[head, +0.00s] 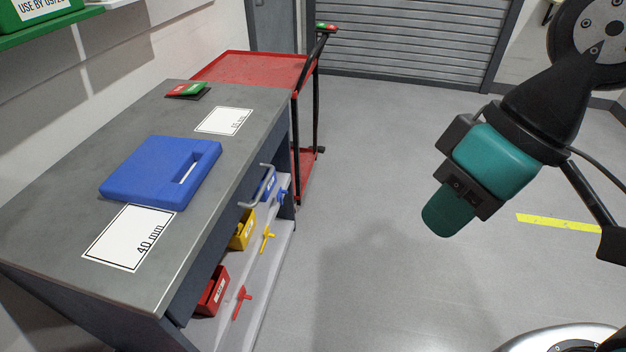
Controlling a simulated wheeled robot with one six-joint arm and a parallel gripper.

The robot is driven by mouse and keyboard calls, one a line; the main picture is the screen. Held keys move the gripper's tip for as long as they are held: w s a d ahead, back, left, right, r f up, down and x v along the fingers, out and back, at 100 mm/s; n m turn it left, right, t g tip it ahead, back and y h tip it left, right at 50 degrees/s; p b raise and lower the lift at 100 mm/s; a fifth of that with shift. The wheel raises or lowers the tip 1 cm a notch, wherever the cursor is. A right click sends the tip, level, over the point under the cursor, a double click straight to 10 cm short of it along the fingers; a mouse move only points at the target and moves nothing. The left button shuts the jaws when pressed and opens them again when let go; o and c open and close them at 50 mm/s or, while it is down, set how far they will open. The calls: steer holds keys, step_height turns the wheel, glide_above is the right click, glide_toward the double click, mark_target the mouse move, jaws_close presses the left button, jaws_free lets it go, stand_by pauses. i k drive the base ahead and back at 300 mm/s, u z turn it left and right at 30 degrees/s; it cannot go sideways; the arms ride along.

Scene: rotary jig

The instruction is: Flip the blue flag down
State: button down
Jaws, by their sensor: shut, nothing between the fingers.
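The blue flag (282,196) is small in the head view, at the far end of the pale lower ledge on the cabinet's open side. It is beside a blue bin (268,184); its exact tilt is too small to tell. My gripper (448,212) is at the right of the view, teal and black, pointing down and to the left. It is shut and empty, held in the air well apart from the flag.
A yellow flag (267,239) and a red flag (241,302) stand nearer on the same ledge, by matching bins. A grey handle (259,192) juts out near the blue bin. A red cart (255,68) stands behind. The floor (375,200) between is clear.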

mark_target(279, 196)
steer(key=u, duration=0.1)
steer(key=i, duration=1.1)
steer(key=u, duration=0.5)
